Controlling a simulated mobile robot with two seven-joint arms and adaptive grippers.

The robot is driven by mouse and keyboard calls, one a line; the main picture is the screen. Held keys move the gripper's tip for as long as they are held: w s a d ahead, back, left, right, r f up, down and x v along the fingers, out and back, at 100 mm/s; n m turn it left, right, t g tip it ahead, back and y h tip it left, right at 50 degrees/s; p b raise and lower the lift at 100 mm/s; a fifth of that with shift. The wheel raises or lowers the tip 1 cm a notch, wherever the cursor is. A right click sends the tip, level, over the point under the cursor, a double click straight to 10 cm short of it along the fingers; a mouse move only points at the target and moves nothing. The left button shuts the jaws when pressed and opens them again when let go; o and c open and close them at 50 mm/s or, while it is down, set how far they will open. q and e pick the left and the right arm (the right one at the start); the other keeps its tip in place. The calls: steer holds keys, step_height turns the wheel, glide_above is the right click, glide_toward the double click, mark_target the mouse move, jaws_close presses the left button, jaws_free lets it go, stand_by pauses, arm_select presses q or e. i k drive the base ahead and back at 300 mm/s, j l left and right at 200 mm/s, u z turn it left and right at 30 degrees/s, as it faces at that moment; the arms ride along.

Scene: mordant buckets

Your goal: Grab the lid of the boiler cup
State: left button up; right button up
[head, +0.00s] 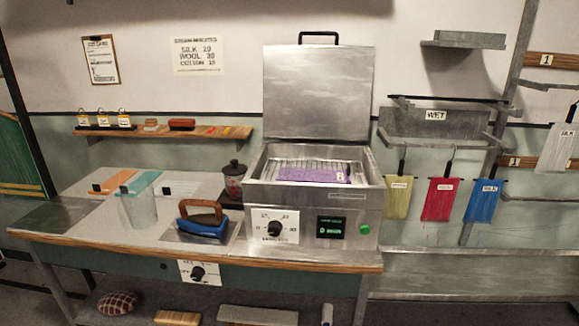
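A small cup with a dark lid (234,168) stands on the bench just left of the metal boiler box; it seems to be the boiler cup. The lid sits on top of the cup and has a small knob. The cup body (233,187) is dark reddish with a pale label. The boiler box (312,205) has its large hinged metal cover (318,92) raised upright, with a purple piece (314,174) lying on the rack inside. Neither of my grippers shows in the head view.
A blue iron (203,224) with a wooden handle stands in front of the cup on a metal plate. A clear beaker (139,208) and coloured strips lie further left. A wooden shelf (160,131) with small jars is behind. Coloured skeins hang at right.

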mark_target(234, 169)
steer(key=j+z, duration=0.8)
steer(key=j, duration=0.2)
steer(key=k+j+z, duration=0.1)
steer(key=j+z, duration=0.15)
steer(key=j, duration=0.8)
